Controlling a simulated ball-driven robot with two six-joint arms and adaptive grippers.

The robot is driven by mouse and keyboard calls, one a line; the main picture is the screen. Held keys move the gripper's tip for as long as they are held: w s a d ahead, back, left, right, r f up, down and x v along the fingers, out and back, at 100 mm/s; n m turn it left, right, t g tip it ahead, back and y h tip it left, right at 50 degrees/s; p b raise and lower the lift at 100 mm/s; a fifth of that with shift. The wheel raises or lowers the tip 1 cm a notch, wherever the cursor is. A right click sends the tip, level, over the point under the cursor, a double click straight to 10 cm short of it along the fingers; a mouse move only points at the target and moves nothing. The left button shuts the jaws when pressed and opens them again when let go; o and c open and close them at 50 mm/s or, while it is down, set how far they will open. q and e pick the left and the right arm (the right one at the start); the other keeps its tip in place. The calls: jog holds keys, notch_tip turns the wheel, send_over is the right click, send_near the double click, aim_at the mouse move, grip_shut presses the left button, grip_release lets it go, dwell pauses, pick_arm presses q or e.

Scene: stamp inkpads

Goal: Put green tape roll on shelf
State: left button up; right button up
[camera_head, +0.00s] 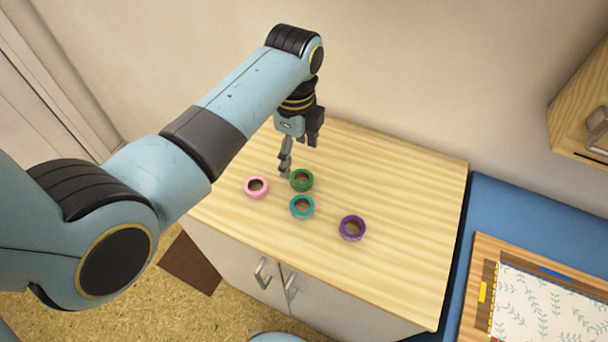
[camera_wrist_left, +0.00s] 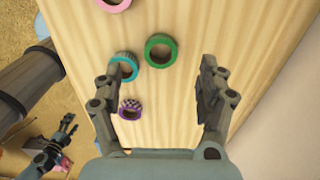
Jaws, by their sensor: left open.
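The green tape roll (camera_head: 302,188) lies flat on the wooden cabinet top, behind the teal roll and right of the pink one. It also shows in the left wrist view (camera_wrist_left: 148,50), beyond the fingers and near the middle of the gap between them. My left gripper (camera_head: 286,168) is open and empty, pointing down just left of the green roll in the head view; its spread fingers show in the left wrist view (camera_wrist_left: 163,68). A wooden wall shelf (camera_head: 578,100) is at the far right. My right gripper (camera_wrist_left: 58,145) shows small at the lower left of the wrist view; its jaw state is unclear.
Pink (camera_head: 256,195), teal (camera_head: 302,214) and purple (camera_head: 352,237) rolls lie close by on the cabinet top (camera_head: 400,190). A blue surface (camera_head: 530,215) with a wood-framed patterned board (camera_head: 540,310) is at the right. The cabinet top's right part is clear.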

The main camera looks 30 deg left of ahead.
aim_at(297, 181)
pick_arm(q)
notch_tip(297, 181, down, 7)
jog(key=shift+w+f, duration=0.1)
jog(key=shift+f, duration=0.1)
dwell(0.3)
jog(key=c, duration=1)
